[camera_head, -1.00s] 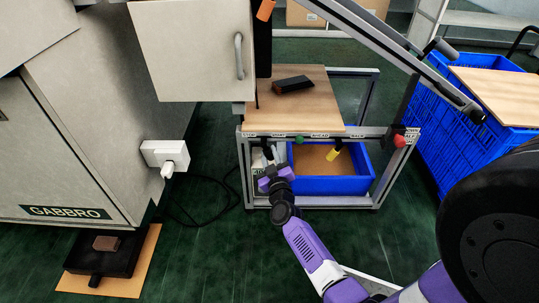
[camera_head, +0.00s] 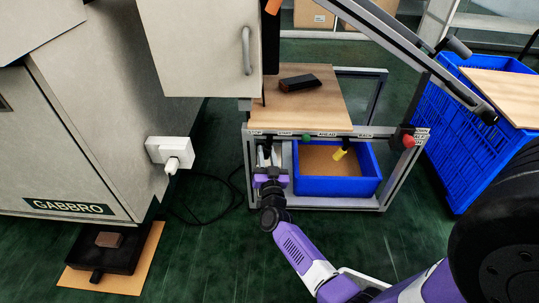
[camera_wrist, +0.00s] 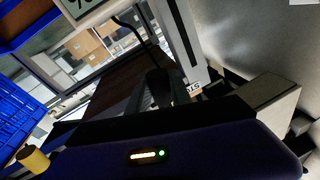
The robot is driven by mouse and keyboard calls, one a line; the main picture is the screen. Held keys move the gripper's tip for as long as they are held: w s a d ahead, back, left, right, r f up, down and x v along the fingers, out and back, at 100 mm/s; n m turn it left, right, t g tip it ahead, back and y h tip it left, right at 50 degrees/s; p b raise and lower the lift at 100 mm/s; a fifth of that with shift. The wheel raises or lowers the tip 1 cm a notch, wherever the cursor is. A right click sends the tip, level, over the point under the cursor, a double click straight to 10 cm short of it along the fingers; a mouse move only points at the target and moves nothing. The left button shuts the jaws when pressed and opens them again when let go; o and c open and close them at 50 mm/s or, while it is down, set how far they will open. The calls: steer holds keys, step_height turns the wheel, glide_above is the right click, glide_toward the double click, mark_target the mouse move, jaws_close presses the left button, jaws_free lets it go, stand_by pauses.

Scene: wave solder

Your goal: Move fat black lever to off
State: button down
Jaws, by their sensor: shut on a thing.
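The fat black lever (camera_head: 267,150) hangs from the front rail of the small wood-topped stand in the head view, under its left end near the STOP and START labels. My gripper (camera_head: 269,172) is at the lever's lower end, shut on it. The jaws hide that end, so the exact grip is unclear. In the wrist view a dark upright shape (camera_wrist: 158,88), apparently the lever, stands beyond my gripper's dark body.
A green button (camera_head: 305,138) and red knob (camera_head: 408,141) sit along the rail. A grey cabinet door (camera_head: 195,50) overhangs at left; a blue crate (camera_head: 440,130) stands at right.

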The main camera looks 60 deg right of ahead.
steer(key=shift+w+a+r+m, duration=0.1)
steer(key=shift+w+m, duration=0.1)
steer(key=shift+m, duration=0.45)
steer(key=shift+w+a+m, duration=0.1)
steer(key=shift+w+m, duration=0.1)
steer(key=shift+m, duration=0.45)
steer(key=shift+h, duration=0.4)
steer(key=c, duration=1.2)
jaws_free()
steer(key=shift+o, duration=0.2)
steer(key=shift+a, duration=0.1)
steer(key=p+v, duration=0.2)
steer(key=v, duration=0.5)
steer(key=shift+s+a, duration=0.2)
steer(key=shift+a, duration=0.1)
